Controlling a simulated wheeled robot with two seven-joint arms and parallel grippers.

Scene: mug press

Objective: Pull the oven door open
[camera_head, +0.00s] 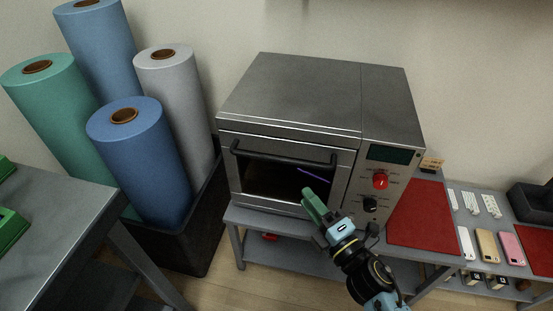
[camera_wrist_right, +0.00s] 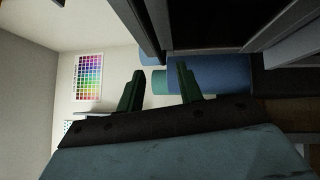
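The silver oven (camera_head: 310,100) stands on a grey table against the wall. Its door (camera_head: 265,178) has a dark window and looks shut in the head view. A dark bar handle (camera_head: 280,157) runs across the top of the door. My right gripper (camera_head: 310,198), with green fingers, is in front of the lower right part of the door, below the handle and apart from it. In the right wrist view the two fingers (camera_wrist_right: 160,82) are spread with nothing between them. The dark oven front (camera_wrist_right: 205,25) fills the upper right there. My left gripper is not in view.
A red knob (camera_head: 380,181) and a black knob (camera_head: 370,204) are on the oven's right panel. A red mat (camera_head: 423,215) and several phones lie right of the oven. Large rolls, including a blue one (camera_head: 140,160), stand in a dark bin at left.

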